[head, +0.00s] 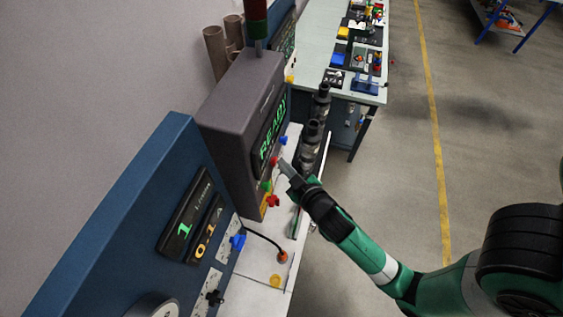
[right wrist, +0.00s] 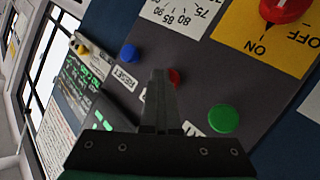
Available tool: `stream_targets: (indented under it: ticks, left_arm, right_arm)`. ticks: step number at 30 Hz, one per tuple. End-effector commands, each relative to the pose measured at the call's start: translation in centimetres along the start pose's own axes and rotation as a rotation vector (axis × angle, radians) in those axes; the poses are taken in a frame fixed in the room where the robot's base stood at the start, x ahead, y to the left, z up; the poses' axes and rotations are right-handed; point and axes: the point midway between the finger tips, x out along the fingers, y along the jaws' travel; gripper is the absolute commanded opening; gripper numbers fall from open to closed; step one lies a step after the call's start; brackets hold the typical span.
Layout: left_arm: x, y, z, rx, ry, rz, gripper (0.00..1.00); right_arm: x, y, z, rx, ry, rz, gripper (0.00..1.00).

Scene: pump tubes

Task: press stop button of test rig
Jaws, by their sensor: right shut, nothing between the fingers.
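The test rig's grey box (head: 238,110) carries a green-lit display reading READY (head: 272,128). Its red button (head: 274,161) sits between a blue button (head: 283,140) and a green button (head: 266,186). In the right wrist view the red button (right wrist: 175,77) is partly hidden behind my fingers, with the green button (right wrist: 223,118) to the right and the blue one (right wrist: 129,52) to the left. My right gripper (head: 284,166) is shut and empty, its tips close to the red button; I cannot tell whether they touch it. My left gripper is not in view.
A red rotary switch (right wrist: 285,8) on a yellow ON/OFF plate (right wrist: 262,38) is near the buttons. Dark cylindrical pump parts (head: 311,135) stand just right of the box. A blue panel (head: 150,190) is at lower left.

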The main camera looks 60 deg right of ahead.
Motion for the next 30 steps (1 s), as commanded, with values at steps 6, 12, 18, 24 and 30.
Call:
stream_targets:
  ticks: [6, 12, 18, 24, 30]
  left_arm:
    - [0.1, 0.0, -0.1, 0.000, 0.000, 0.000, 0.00]
    - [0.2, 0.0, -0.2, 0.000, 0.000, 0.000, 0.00]
    - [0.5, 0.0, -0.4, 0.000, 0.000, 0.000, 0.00]
    - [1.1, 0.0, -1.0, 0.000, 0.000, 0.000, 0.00]
    - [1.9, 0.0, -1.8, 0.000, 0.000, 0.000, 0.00]
  right_arm:
    - [0.0, -0.2, -0.1, 0.003, 0.002, -0.008, 0.00]
    - [-0.1, -0.2, 0.1, 0.003, 0.002, -0.008, 0.00]
    - [-0.6, 0.3, 0.3, 0.002, 0.002, -0.008, 0.00]
    - [-2.3, 1.6, 1.5, 0.002, -0.002, -0.004, 0.00]
    - [-3.8, 2.9, 2.6, 0.001, -0.002, -0.004, 0.00]
